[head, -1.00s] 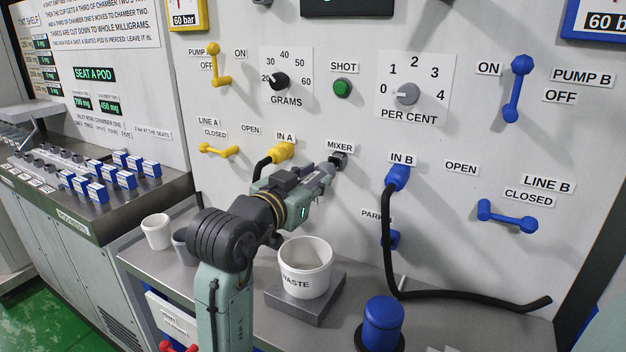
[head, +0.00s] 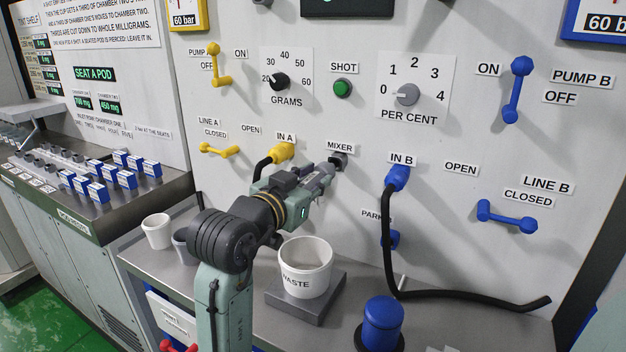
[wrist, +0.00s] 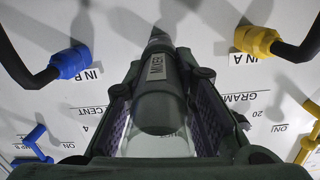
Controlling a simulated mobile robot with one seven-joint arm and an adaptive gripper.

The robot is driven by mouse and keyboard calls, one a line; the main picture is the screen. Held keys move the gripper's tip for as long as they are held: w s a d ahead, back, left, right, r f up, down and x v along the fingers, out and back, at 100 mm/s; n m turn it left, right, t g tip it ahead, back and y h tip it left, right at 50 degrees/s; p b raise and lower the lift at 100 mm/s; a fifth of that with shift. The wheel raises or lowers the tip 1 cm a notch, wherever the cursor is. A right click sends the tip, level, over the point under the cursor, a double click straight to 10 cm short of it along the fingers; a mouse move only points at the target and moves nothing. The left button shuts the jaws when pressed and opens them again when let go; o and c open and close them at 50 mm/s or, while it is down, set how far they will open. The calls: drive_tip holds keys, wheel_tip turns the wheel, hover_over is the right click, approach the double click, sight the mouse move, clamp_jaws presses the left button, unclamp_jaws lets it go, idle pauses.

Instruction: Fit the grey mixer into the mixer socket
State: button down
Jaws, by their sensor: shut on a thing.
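The grey mixer (wrist: 160,95) is a dark grey cylinder with lettering on its side. My gripper (head: 322,176) is shut on it in front of the panel, and the wrist view shows it between the two finger pads (wrist: 160,120). The mixer's narrower far end points at the panel. The mixer socket (head: 338,160) is a dark fitting just under the MIXER label. The mixer's tip is at or very close to the socket; I cannot tell whether it is inside.
The yellow IN A fitting (head: 282,152) with its black hose is close left of my gripper. The blue IN B fitting (head: 398,177) and its hose are to the right. A white waste cup (head: 305,268) stands on a grey block below.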

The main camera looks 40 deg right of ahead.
sight(322, 172)
drive_tip(key=shift+p+x, duration=0.3)
drive_tip(key=shift+x, duration=1.65)
drive_tip(key=c, duration=1.3)
unclamp_jaws()
drive_tip(key=shift+r, duration=0.15)
drive_tip(key=v, duration=1.2)
